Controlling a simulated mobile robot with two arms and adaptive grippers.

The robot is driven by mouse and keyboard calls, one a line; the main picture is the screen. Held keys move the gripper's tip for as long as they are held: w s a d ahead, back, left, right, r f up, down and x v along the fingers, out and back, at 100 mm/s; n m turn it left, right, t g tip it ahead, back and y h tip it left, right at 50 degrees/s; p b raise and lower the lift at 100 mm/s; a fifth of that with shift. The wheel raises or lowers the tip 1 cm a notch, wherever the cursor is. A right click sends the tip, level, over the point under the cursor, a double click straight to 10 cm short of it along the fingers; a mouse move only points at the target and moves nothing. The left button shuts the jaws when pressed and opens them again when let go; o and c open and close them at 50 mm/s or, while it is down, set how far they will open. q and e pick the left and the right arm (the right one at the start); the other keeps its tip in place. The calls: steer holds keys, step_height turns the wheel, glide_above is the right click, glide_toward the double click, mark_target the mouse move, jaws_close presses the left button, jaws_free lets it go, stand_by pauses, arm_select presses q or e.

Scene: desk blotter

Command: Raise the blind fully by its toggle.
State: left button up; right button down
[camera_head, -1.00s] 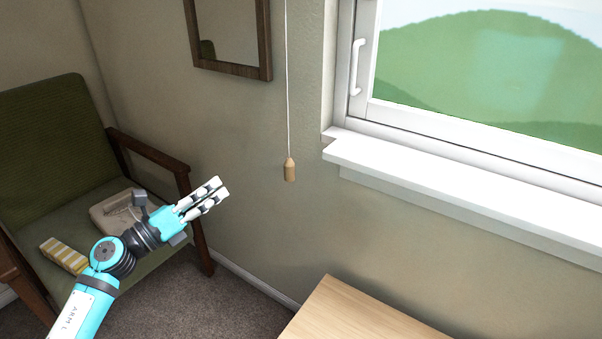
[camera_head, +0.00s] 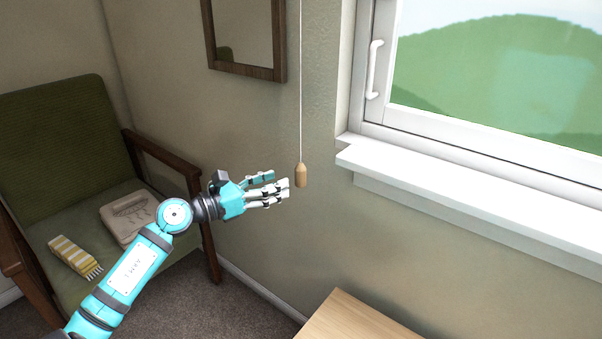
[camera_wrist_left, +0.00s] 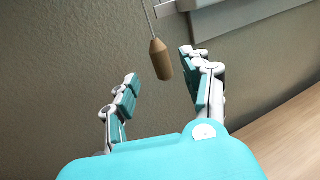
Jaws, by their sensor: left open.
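The wooden toggle (camera_head: 301,176) hangs on a thin white cord (camera_head: 301,90) in front of the wall, left of the window sill. My left gripper (camera_head: 285,184) is open, with its fingertips just left of the toggle in the head view. In the left wrist view the toggle (camera_wrist_left: 161,62) hangs between the directions of the two open fingers (camera_wrist_left: 162,75), slightly nearer the right one. I cannot tell whether a finger touches it. The blind itself is not in view; the visible window glass (camera_head: 490,80) is uncovered. My right gripper is not in view.
The white window sill (camera_head: 470,200) juts out right of the toggle. A wooden desktop (camera_head: 350,322) lies below. A framed mirror (camera_head: 246,40) hangs left of the cord. A green armchair (camera_head: 50,140) holds a striped cloth (camera_head: 72,256) and a pale case (camera_head: 128,215).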

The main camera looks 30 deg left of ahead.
mark_target(296, 177)
arm_select(q)
steer(key=x, duration=0.8)
jaws_close()
steer(key=shift+w+d+f, duration=0.15)
steer(key=shift+w+f, duration=0.05)
steer(key=shift+f, duration=0.05)
stand_by(0.6)
